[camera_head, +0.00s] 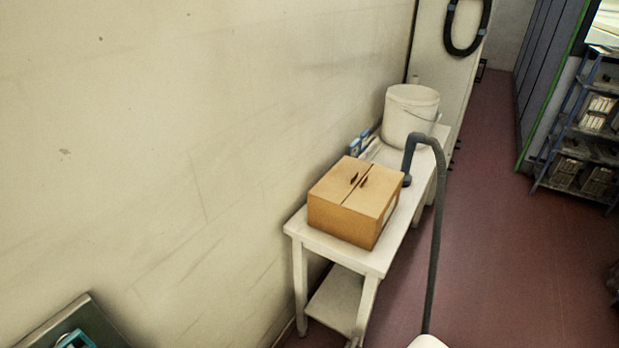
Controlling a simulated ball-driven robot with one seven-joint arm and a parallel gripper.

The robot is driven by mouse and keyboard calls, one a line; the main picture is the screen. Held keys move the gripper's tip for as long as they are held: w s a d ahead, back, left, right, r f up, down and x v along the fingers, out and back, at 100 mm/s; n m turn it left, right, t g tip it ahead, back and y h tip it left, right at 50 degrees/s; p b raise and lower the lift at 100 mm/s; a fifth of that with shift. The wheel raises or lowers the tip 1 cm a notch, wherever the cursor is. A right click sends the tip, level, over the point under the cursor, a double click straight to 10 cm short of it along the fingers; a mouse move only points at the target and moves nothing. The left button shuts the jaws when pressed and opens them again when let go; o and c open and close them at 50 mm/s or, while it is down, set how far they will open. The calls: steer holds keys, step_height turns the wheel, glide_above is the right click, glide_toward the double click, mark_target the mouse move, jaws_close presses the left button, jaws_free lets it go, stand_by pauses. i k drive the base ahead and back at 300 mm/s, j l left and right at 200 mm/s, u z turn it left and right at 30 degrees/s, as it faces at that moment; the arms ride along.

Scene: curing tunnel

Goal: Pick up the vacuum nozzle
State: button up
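A dark grey-blue nozzle (407,166) stands roughly upright on the white table (330,248), just right of a cardboard box. A grey hose (436,235) arches over from its top and hangs down past the table's right edge. The hose runs down to a white rounded thing (428,342), cut off by the bottom edge; I cannot tell what it is. The box's far right corner is close to the nozzle's lower end; I cannot tell whether they touch. My gripper is not in view.
The cardboard box (341,220) fills the table's near part; a white bucket (409,116) stands behind. A wall (200,130) borders the left. The red floor (510,240) to the right is open, up to a shelf rack (570,128). A dark-framed thing (102,327) is at bottom left.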

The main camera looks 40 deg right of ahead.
mark_target(413, 138)
steer(key=l+u, duration=0.9)
steer(key=l, duration=0.2)
steer(key=l+u, duration=0.45)
steer(key=k+l+u, duration=0.25)
steer(key=l+u, duration=0.2)
steer(key=l, duration=0.1)
